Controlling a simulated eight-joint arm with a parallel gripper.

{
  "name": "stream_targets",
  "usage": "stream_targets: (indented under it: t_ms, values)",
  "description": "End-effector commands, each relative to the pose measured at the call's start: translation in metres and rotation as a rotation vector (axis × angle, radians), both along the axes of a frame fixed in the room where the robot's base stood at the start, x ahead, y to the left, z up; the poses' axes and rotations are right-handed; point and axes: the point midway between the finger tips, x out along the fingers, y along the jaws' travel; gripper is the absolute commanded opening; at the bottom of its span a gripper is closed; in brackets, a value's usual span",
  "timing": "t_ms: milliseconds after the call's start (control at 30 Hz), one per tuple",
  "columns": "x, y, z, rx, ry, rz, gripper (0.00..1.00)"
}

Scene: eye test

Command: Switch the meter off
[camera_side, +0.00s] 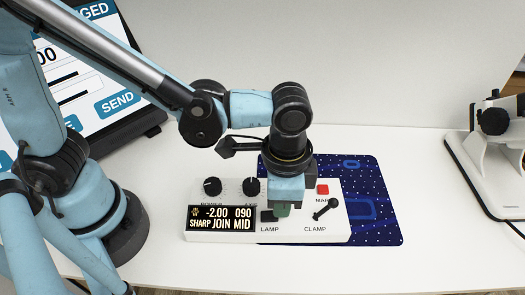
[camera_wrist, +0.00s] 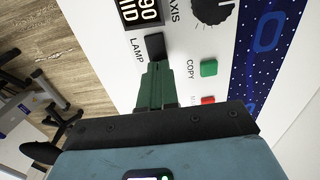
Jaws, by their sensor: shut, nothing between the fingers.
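The meter is a white box (camera_side: 335,232) with a lit display (camera_side: 221,218) reading "-2.00 090" and "SHARP JOIN MID". A black rocker switch (camera_wrist: 155,47) sits beside the LAMP label; it also shows in the side view (camera_side: 267,215), partly behind my fingers. My gripper (camera_side: 282,210) is shut and empty, pointing down over the meter's front. In the wrist view its green fingertips (camera_wrist: 156,68) are at the switch's near edge; I cannot tell whether they touch it. Which way the rocker is tipped is not clear.
The meter has two black knobs, left (camera_side: 212,186) and right (camera_side: 251,186), a CLAMP lever (camera_side: 326,209), a red button (camera_side: 322,189) and a green COPY button (camera_wrist: 208,68). It rests partly on a blue mat (camera_side: 385,225). A screen (camera_side: 85,75) stands left, a white device (camera_side: 490,165) right.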

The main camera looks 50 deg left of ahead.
Motion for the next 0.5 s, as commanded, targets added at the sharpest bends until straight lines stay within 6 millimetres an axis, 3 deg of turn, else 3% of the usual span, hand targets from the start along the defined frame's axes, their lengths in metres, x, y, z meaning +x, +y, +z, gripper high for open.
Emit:
stream_targets:
  t_ms: [500]
  values:
    - [-0.0001,0.0001,-0.0071,0.000,0.000,0.000,0.00]
